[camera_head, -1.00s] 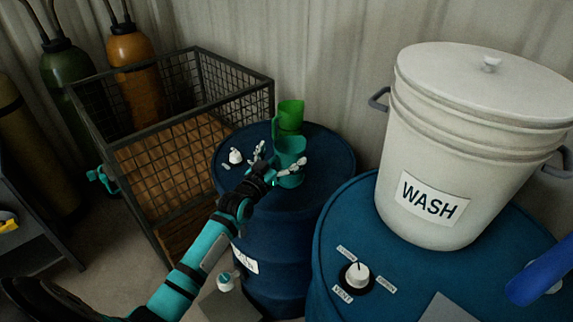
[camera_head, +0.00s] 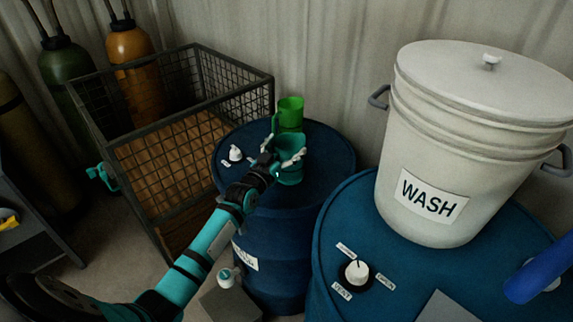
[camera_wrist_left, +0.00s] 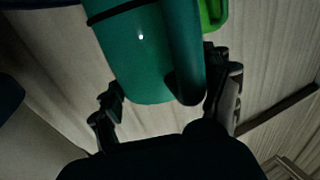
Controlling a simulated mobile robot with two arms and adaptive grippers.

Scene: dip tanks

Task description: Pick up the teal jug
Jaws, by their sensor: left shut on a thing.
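The teal jug (camera_head: 289,173) is over the far blue drum, in the middle of the head view. My left gripper (camera_head: 284,150) is shut on it, with fingers on both sides of its body. In the left wrist view the teal jug (camera_wrist_left: 145,55) fills the space between the fingers of my left gripper (camera_wrist_left: 165,100), with a dark bar, perhaps its handle, at its right side. I cannot tell whether the jug still touches the drum top. My right gripper is not in view.
A bright green mug (camera_head: 291,113) stands just behind the jug on the far drum (camera_head: 330,165). A white lidded bucket marked WASH (camera_head: 435,160) stands on the nearer blue drum (camera_head: 340,235). A wire cage (camera_head: 165,150) and gas cylinders are at left.

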